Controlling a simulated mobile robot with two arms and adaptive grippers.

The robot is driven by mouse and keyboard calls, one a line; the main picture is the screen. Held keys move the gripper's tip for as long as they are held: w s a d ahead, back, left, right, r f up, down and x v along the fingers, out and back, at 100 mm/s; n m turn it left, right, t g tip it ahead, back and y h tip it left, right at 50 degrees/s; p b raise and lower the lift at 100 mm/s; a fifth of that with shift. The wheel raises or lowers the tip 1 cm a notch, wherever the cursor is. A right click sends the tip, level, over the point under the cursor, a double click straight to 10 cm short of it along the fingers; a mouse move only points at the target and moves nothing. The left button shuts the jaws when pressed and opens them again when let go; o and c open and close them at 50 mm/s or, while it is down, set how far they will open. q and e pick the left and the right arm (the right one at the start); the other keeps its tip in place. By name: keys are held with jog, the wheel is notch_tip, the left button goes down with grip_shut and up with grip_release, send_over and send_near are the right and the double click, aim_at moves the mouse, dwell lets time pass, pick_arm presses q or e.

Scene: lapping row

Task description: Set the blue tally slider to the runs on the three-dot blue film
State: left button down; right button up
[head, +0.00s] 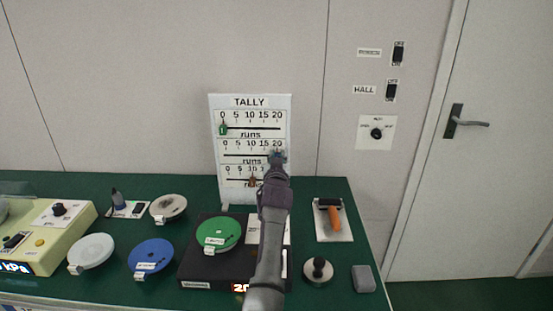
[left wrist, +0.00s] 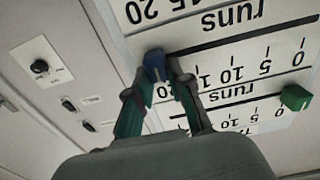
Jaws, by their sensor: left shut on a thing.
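The white tally board (head: 213,150) stands upright at the back of the bench, with three scale rows from 0 to 20. My left gripper (head: 277,156) is shut on the blue tally slider (left wrist: 155,65), at the 20 end of the middle row. In the left wrist view my left gripper (left wrist: 157,85) has its fingers around the blue knob, and the board appears upside down. The green slider (head: 223,129) is at 0 on the top row. The brown slider (head: 253,182) is on the bottom row, partly hidden. The blue film (head: 150,255) lies on the bench; its label is too small to read.
A green film (head: 218,233) sits on a black scale, partly behind my arm. White (head: 91,250) and grey (head: 168,207) discs lie to the left. A roller (head: 331,217), a weight (head: 317,269) and a grey block (head: 363,279) are at right. Open air lies before the board's left side.

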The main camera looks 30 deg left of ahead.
aim_at(279, 124)
pick_arm(q)
jog(key=c, duration=1.2)
grip_release()
jog(key=shift+w+d, duration=0.15)
jog(key=shift+d, duration=0.05)
jog(key=shift+o, duration=0.8)
notch_tip(279, 124, up, 10)
pick_arm(e)
jog(key=shift+w+d, duration=0.15)
jog(key=shift+d, duration=0.3)
pick_arm(q)
jog(key=shift+d+f, duration=0.1)
jog(key=shift+f, duration=0.05)
